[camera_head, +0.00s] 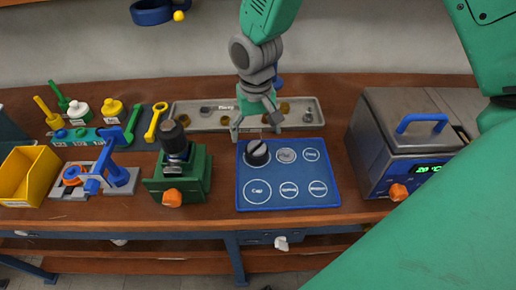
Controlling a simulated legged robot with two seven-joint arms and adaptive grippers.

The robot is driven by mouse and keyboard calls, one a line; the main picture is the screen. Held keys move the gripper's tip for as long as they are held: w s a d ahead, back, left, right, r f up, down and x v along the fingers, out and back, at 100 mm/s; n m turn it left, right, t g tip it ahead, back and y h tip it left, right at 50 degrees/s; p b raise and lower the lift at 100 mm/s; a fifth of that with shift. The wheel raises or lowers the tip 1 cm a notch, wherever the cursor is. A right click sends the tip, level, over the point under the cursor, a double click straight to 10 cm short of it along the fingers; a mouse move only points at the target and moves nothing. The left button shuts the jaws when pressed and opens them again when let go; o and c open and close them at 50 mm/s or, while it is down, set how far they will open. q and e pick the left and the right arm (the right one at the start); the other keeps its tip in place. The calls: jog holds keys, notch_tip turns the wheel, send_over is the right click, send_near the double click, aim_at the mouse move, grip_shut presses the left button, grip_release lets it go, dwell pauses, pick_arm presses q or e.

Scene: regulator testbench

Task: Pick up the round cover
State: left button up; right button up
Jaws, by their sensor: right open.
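A black round part (257,152), which looks like the round cover, sits on the upper left spot of the blue mat (288,200). A light line runs across its top. My right gripper (256,128) hangs from above with its fingers spread, open and empty. Its fingertips are over the back left edge of the mat, just behind and above the black part in the picture. I cannot tell whether they touch it. My left gripper is not in view.
A long grey tray (205,122) with small parts lies behind the mat. A green fixture (200,178) with a black-topped part stands left of it. A metal box (385,170) with a blue handle stands right. A yellow bin (40,178) is far left.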

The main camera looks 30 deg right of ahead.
aim_at(257, 149)
jog(key=shift+f, duration=0.25)
jog(key=f, duration=0.2)
jog(key=s+a+f, duration=0.1)
jog(key=f, duration=0.1)
jog(key=shift+w+f, duration=0.2)
jog(key=shift+f, duration=0.15)
jog(key=shift+d, duration=0.35)
jog(key=shift+c, duration=0.8)
jog(key=shift+s+d, duration=0.1)
jog(key=shift+d, duration=0.1)
jog(key=c, duration=1)
jog(key=shift+a, duration=0.1)
jog(key=shift+c, duration=0.2)
